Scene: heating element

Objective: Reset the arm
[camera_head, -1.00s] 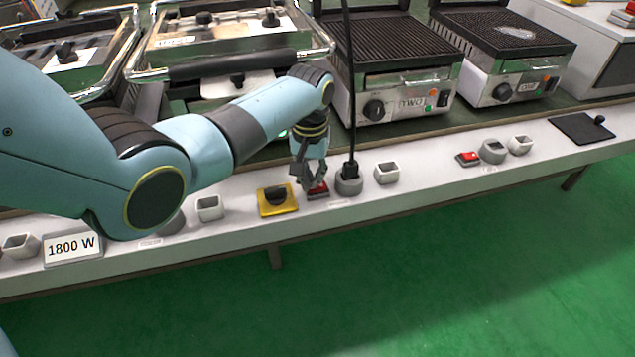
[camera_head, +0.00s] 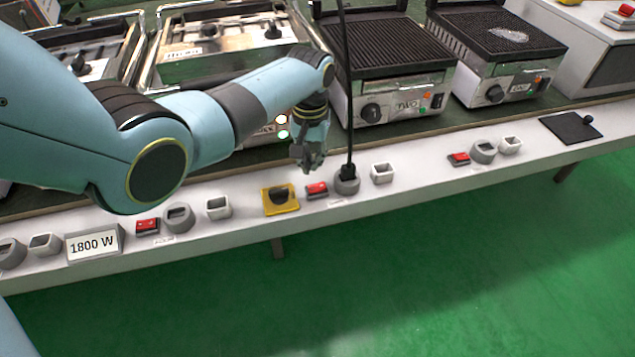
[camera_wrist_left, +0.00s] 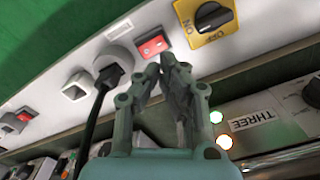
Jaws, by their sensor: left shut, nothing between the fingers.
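My left gripper (camera_head: 309,166) is shut and empty, above the front ledge near a red rocker switch (camera_head: 317,189). In the left wrist view my left gripper (camera_wrist_left: 168,62) has its fingertips together, beside the red switch (camera_wrist_left: 153,46) and apart from the yellow rotary switch (camera_wrist_left: 211,22). The yellow switch (camera_head: 281,201) has a black knob, with OFF and ON marks in the wrist view. A black plug (camera_head: 347,172) with its cable sits in the round grey socket (camera_head: 346,185) right of the red switch. My right gripper is not in view.
Several grills stand behind the ledge, one marked TWO (camera_head: 385,97). A black cable (camera_head: 346,90) rises across the view from the plug. White square cups (camera_head: 382,173) and an 1800 W sign (camera_head: 93,243) are on the ledge (camera_head: 420,175). Green floor lies in front.

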